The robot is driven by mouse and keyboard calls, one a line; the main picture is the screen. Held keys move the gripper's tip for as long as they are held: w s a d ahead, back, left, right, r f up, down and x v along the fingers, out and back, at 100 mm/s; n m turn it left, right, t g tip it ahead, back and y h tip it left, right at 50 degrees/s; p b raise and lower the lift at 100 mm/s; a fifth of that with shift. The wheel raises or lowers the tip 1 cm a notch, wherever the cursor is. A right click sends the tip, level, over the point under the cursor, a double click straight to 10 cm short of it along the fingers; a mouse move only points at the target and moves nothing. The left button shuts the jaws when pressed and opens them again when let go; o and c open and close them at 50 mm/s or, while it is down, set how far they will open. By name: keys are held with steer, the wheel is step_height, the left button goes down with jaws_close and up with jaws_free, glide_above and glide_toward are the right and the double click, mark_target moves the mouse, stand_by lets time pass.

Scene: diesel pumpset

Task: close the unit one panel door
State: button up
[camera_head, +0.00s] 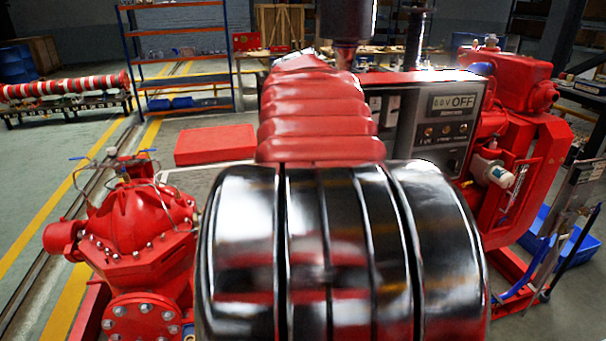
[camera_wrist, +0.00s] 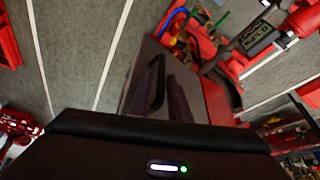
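A grey control panel (camera_head: 440,125) with a display reading "0.0 V OFF" and several knobs stands right of centre in the head view, partly hidden by large red and black ribbed parts in front. In the wrist view, a dark grey panel (camera_wrist: 180,92) with a long black handle (camera_wrist: 157,83) shows tilted at the centre; I cannot tell for sure that it is the unit one door, nor how far open it stands. A dark body with a white light and a green light fills the bottom of the wrist view.
A red pump (camera_head: 133,228) with bolted flanges stands at the left. A red engine unit (camera_head: 525,150) is at the right, with blue trays (camera_head: 562,238) beside it. Blue and orange shelving (camera_head: 178,60) stands behind. Yellow-lined floor is clear at the left.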

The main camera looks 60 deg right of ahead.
steer(key=shift+c, duration=0.3)
jaws_close()
steer(key=shift+s+r, duration=0.1)
stand_by(0.4)
